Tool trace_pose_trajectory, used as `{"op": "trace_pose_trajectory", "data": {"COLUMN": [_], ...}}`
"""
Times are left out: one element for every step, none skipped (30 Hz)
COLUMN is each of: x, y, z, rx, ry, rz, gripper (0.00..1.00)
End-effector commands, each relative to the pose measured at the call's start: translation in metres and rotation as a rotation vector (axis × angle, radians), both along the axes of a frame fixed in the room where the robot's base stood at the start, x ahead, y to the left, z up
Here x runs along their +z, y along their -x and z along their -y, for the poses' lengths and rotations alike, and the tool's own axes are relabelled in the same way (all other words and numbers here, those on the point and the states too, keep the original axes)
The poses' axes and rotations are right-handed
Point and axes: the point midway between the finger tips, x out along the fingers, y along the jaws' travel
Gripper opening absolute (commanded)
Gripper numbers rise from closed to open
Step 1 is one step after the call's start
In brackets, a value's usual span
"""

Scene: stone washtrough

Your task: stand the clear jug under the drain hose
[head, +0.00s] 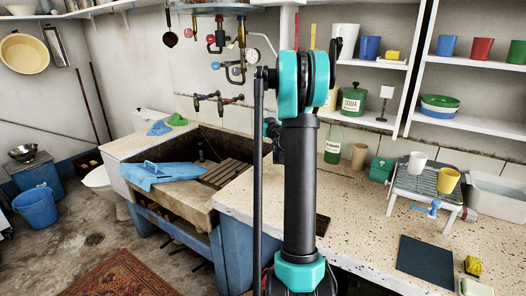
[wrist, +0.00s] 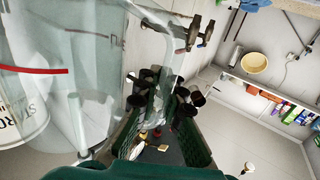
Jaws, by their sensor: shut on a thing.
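A clear jug (wrist: 105,85) with a red line and a pale rim fills the left of the wrist view, very close to the camera. The black finger parts of my gripper (wrist: 163,100) are beside its right side. The gripper is shut on the jug; the exact contact is hard to make out. In the head view my arm hides most of the gripper, and I cannot make out the jug there. I cannot clearly identify the drain hose in either view.
The stone trough (head: 219,145) holds a wooden rack, with a blue cloth (head: 160,173) over its edge. Taps and pipes are above it. On the speckled counter (head: 355,215) stand a green bottle (head: 333,146), a beige cup (head: 359,156) and a rack with cups. The counter's front middle is clear.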

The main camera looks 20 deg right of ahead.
Motion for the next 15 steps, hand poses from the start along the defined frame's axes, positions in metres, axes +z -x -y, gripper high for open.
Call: {"op": "trace_pose_trajectory", "data": {"x": [-0.014, -0.021, -0.031, -0.038, -0.046, -0.055, -0.062, -0.068, -0.076, -0.081, -0.086, -0.091, -0.094, -0.096, -0.099], "y": [-0.001, -0.001, 0.0, -0.001, -0.001, -0.001, -0.001, -0.001, -0.001, 0.0, 0.0, -0.001, 0.0, -0.001, -0.001], "z": [0.0, 0.0, 0.0, 0.0, 0.0, 0.0, 0.0, 0.0, 0.0, 0.0, 0.0, 0.0, 0.0, 0.0, 0.0], "rx": [0.0, 0.0, 0.0, 0.0, 0.0, 0.0, 0.0, 0.0, 0.0, 0.0, 0.0, 0.0, 0.0, 0.0, 0.0], "ry": [0.0, 0.0, 0.0, 0.0, 0.0, 0.0, 0.0, 0.0, 0.0, 0.0, 0.0, 0.0, 0.0, 0.0, 0.0], "rz": [0.0, 0.0, 0.0, 0.0, 0.0, 0.0, 0.0, 0.0, 0.0, 0.0, 0.0, 0.0, 0.0, 0.0, 0.0], "gripper": [0.0, 0.0, 0.0, 0.0, 0.0, 0.0, 0.0, 0.0, 0.0, 0.0, 0.0, 0.0, 0.0, 0.0, 0.0]}}
